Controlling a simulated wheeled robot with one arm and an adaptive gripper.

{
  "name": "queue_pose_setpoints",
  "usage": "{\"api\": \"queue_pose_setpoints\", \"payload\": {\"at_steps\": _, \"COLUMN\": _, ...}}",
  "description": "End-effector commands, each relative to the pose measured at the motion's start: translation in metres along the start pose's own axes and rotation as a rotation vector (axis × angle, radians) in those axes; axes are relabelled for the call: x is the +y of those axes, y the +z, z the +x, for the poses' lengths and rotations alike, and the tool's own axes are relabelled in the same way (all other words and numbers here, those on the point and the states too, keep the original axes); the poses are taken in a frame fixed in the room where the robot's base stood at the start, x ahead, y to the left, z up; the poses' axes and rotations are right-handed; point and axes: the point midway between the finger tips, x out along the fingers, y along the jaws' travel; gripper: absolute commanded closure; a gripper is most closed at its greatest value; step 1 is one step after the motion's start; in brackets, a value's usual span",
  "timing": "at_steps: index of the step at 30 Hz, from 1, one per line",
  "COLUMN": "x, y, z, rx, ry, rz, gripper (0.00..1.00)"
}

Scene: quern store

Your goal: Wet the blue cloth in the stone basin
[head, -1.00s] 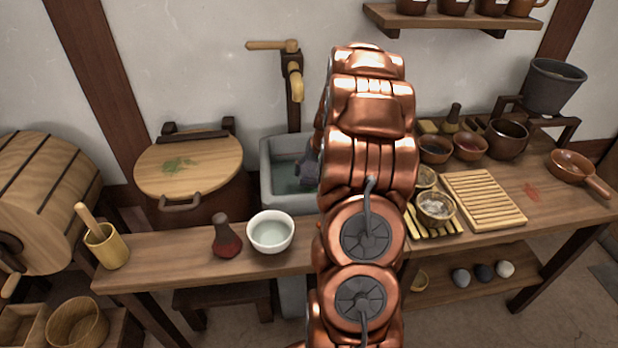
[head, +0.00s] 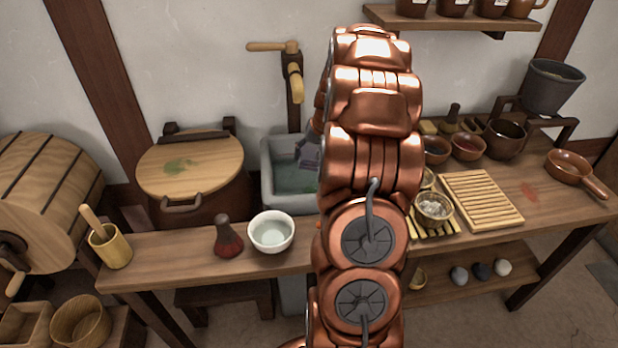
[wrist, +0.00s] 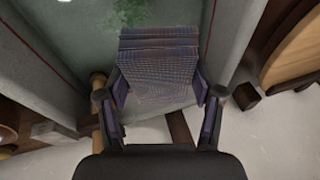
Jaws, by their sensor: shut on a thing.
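The grey stone basin (head: 267,175) stands behind the bench, partly hidden by my arm, with greenish water (head: 288,184) in it. My gripper (head: 308,155) is at the basin's right part, above the water in the head view. In the wrist view my gripper (wrist: 160,88) is shut on the blue cloth (wrist: 160,62), a dark blue-grey checked piece between the two fingers. The basin walls (wrist: 222,45) show on both sides of it. I cannot make out the cloth in the head view, nor tell whether it is wet.
A wooden tap (head: 292,80) stands behind the basin. A white bowl (head: 270,232) and a red-based brush (head: 227,238) stand on the bench in front. A lidded vat (head: 190,165) is at the left. Small bowls and a slatted board (head: 480,198) lie to the right.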

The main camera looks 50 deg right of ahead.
Motion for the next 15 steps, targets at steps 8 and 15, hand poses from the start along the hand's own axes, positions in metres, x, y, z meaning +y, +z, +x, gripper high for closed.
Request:
{"api": "queue_pose_setpoints", "payload": {"at_steps": 8, "x": -0.005, "y": -0.005, "z": -0.019, "rx": 0.001, "ry": -0.001, "rz": -0.001, "gripper": 0.62}}
{"api": "queue_pose_setpoints", "payload": {"at_steps": 15, "x": -0.009, "y": -0.008, "z": -0.033, "rx": 0.003, "ry": 0.000, "rz": 0.000, "gripper": 0.62}}
